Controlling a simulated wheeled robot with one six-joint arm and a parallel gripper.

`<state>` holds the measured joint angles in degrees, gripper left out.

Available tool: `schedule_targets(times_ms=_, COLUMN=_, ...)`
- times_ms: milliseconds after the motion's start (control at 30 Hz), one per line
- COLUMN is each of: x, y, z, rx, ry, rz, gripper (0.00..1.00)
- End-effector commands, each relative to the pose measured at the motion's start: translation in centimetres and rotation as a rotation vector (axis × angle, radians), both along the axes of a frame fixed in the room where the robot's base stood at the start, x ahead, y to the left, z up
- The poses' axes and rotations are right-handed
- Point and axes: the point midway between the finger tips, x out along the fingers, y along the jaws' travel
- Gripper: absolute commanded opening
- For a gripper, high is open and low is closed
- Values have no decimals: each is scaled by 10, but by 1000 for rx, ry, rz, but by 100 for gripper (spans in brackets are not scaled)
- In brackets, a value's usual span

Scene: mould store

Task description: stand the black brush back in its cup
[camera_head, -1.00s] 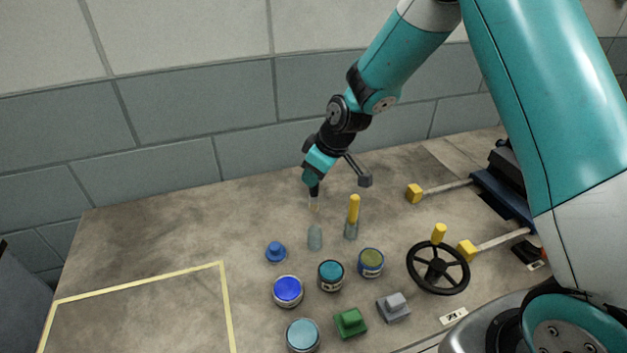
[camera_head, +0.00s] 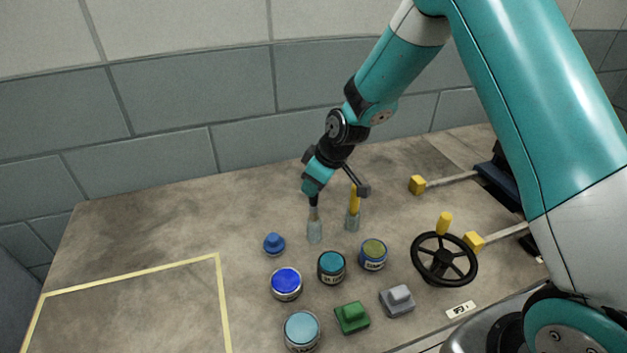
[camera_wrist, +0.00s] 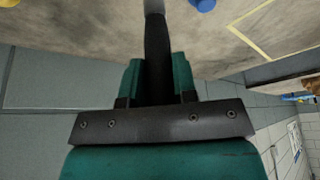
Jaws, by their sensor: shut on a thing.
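My gripper (camera_head: 313,188) is shut on the black brush (camera_head: 314,200), which points down with its pale tip lowest. In the wrist view the brush's dark handle (camera_wrist: 157,52) runs between the two teal fingers (camera_wrist: 156,82). A clear cup (camera_head: 315,234) stands on the bench directly below. The brush's tip is at the cup's mouth and seems to reach inside, though how deep I cannot tell. A second clear cup (camera_head: 352,223) just to the right holds a yellow-handled brush (camera_head: 354,196) upright.
A blue knobbed piece (camera_head: 274,244) is left of the cup. Several paint tins, one blue (camera_head: 286,283), and green (camera_head: 351,317) and grey (camera_head: 397,301) blocks lie in front. A black handwheel (camera_head: 443,259) is at right. The yellow-taped area (camera_head: 130,276) is clear.

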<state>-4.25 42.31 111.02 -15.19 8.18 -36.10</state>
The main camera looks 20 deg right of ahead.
Motion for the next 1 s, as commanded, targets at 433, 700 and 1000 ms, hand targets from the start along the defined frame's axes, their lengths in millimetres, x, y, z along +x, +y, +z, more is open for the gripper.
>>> schedule_targets(times_ms=433, x=0, y=0, z=-40, rx=0, ry=0, rz=0, gripper=0)
schedule_targets(times_ms=700, x=0, y=0, z=-47, rx=0, ry=-1, rz=0, gripper=0)
schedule_targets(times_ms=1000, x=0, y=0, z=-46, rx=0, ry=0, rz=0, gripper=50)
